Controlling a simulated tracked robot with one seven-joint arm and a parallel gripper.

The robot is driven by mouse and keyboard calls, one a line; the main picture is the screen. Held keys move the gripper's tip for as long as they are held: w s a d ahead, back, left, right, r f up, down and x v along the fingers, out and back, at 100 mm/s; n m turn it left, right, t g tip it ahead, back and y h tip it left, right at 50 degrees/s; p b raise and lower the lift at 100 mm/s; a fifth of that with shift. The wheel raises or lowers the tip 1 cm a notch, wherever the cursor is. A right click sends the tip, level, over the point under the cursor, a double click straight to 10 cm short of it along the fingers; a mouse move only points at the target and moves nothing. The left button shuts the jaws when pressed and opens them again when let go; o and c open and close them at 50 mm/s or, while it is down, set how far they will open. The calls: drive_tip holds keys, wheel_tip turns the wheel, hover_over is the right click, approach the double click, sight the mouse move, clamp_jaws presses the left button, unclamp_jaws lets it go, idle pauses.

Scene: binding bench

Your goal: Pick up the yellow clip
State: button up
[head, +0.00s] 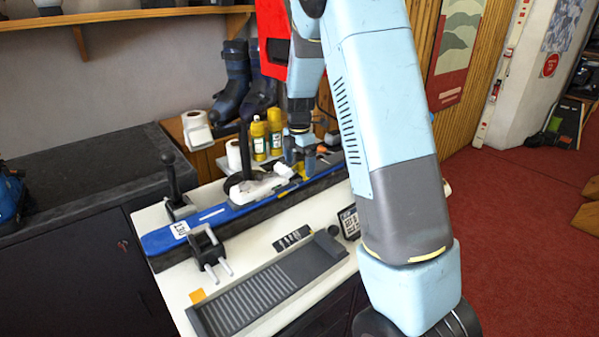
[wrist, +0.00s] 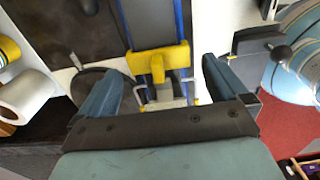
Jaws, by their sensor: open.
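The yellow clip (wrist: 158,61) is a small block with a raised middle. In the wrist view it sits across the long dark and blue ski (wrist: 152,22), between my finger lines. My gripper (wrist: 161,68) is open and empty, with one blue finger on each side of the clip and no visible contact. In the head view my gripper (head: 299,154) is low over the ski (head: 225,222), at the far part of the bench. Only a bit of yellow shows below the fingers there, and my arm hides part of that area.
A black clamp lever (head: 171,180) rises at the left. A grey ribbed tray (head: 265,295) lies in front. The white bench top (head: 245,246) has some clear room between.

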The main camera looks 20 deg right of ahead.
drive_tip(key=shift+f, duration=0.55)
drive_tip(key=shift+c, duration=0.5)
drive_tip(key=c, duration=0.9)
